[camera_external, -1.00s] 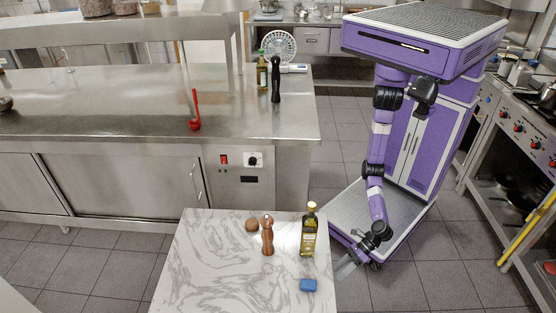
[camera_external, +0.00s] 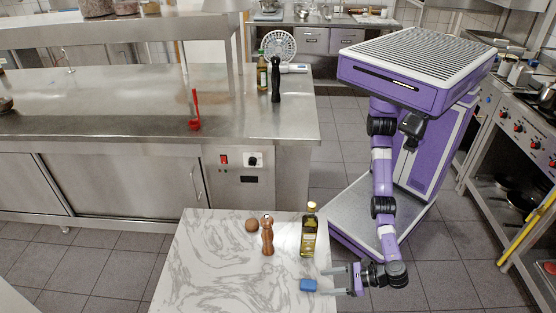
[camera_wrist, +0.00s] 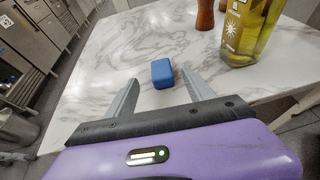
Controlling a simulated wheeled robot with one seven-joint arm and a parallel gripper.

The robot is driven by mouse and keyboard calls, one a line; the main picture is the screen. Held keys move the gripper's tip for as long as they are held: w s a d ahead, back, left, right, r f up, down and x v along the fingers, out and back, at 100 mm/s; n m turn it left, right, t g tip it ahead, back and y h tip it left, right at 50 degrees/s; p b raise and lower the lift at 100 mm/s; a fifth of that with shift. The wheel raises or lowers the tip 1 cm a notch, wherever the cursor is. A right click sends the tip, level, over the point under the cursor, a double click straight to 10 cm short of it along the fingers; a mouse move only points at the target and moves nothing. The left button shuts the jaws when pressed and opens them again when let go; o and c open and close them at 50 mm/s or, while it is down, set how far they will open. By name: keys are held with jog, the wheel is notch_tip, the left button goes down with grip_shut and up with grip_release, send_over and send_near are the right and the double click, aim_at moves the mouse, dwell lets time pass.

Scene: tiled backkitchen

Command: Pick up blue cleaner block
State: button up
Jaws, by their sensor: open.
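The blue cleaner block (camera_external: 308,285) lies on the marble table (camera_external: 215,265) near its right edge, in front of the oil bottle. In the wrist view the blue block (camera_wrist: 162,73) sits just ahead of the fingertips, roughly centred between them. My gripper (camera_external: 328,281) reaches in from the right at the table's edge, with its fingers pointing left toward the block. In the wrist view my gripper (camera_wrist: 158,88) has its two grey fingers spread apart, with nothing held between them.
An oil bottle (camera_external: 309,232) stands close behind the block. A wooden pepper mill (camera_external: 267,236) and a round brown item (camera_external: 252,225) stand further left. The table's front and left are clear. A steel counter (camera_external: 110,125) runs behind.

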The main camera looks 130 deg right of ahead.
aim_at(311, 283)
jog(key=b+x, duration=0.2)
jog(key=x, duration=0.2)
jog(key=b+x, duration=0.2)
jog(key=x, duration=0.1)
jog(key=shift+d+f, duration=0.25)
jog(key=shift+f, duration=0.1)
jog(key=shift+r, duration=0.1)
grip_shut()
